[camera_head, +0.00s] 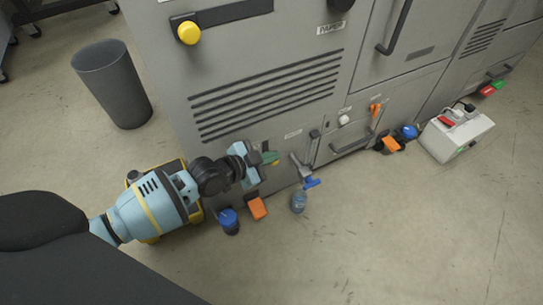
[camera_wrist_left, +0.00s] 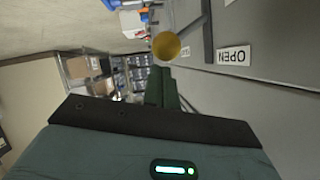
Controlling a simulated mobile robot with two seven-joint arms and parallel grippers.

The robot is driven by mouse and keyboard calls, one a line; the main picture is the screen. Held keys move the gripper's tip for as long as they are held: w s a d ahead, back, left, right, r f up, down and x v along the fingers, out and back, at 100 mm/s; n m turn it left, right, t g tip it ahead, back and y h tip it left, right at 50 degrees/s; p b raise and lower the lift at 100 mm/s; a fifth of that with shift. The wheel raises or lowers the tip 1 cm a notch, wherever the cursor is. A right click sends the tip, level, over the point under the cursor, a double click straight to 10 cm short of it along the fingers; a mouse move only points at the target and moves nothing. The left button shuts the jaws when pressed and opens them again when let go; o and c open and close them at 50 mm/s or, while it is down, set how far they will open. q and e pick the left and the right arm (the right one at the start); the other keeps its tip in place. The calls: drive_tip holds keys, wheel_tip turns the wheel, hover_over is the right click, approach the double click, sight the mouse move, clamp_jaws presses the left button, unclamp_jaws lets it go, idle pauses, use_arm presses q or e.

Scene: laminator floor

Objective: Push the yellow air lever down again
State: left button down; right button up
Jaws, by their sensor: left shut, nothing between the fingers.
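In the left wrist view a round yellow end (camera_wrist_left: 166,46) appears just beyond the green fingertips of my left gripper (camera_wrist_left: 161,72), beside the grey panel. The fingers are together with nothing between them. I cannot tell whether they touch the yellow end. An upside-down OPEN label (camera_wrist_left: 234,55) is on the panel at the right. My right gripper is not in view.
Another yellow knob (camera_head: 189,33) sits higher on the machine. A dark bin (camera_head: 112,84) stands left.

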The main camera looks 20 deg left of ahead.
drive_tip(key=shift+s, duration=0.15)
use_arm(q)
drive_tip(key=shift+s+d+f, duration=0.15)
drive_tip(key=shift+d+f, duration=0.05)
drive_tip(key=shift+f, duration=0.05)
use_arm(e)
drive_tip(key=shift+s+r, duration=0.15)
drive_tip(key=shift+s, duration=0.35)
